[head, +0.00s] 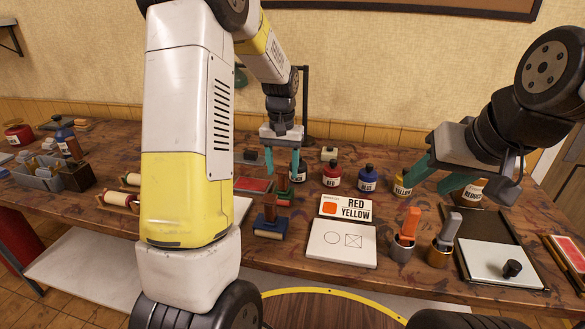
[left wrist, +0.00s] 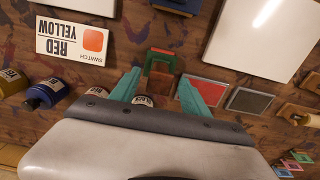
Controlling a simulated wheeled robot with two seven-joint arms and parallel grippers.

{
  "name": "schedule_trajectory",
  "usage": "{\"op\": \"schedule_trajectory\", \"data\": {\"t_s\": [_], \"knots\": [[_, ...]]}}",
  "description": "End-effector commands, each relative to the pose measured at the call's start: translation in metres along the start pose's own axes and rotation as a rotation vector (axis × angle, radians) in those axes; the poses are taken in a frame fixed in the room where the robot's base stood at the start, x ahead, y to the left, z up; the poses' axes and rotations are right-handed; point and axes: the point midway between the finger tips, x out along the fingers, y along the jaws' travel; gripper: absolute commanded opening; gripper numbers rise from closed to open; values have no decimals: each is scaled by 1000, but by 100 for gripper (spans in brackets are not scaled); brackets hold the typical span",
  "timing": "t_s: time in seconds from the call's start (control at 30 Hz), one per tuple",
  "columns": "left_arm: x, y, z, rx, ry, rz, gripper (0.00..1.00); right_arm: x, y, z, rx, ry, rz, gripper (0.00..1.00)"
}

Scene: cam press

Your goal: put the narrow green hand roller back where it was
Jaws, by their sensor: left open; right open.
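The narrow green hand roller (head: 284,194) is on the table just below my left gripper (head: 282,170), partly hidden in the head view. In the left wrist view its green frame (left wrist: 162,57) shows just beyond the gap between the fingertips. My left gripper (left wrist: 163,78) is open and empty, its fingers pointing down; I cannot tell whether they touch the roller. My right gripper (head: 432,180) is open and empty above the table, by the yellow bottle (head: 402,184).
A blue-framed roller (head: 270,224) stands in front of the green one. A red pad (left wrist: 213,88) and a grey pad (left wrist: 250,101) lie beside it. Red (head: 331,174) and blue (head: 367,178) bottles stand close right. A white sheet (head: 340,254) and swatch card (head: 344,209) lie in front.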

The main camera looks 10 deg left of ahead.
Motion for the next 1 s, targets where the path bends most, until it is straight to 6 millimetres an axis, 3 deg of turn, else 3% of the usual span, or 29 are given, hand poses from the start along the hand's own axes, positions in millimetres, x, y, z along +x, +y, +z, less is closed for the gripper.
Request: {"op": "schedule_trajectory", "data": {"t_s": [0.23,0.57,0.67,0.77,1.0], "knots": [[-55,0,-1,-1,5,0,54,0,0,0,0,0,0,47],[-92,0,6,0,14,7,54,0,0,0,0,0,0,47],[-111,1,23,0,58,27,54,0,0,0,0,0,0,47],[-136,4,54,3,130,56,54,0,0,0,0,0,0,47],[-173,15,148,13,332,127,54,0,0,0,0,0,0,47]]}}
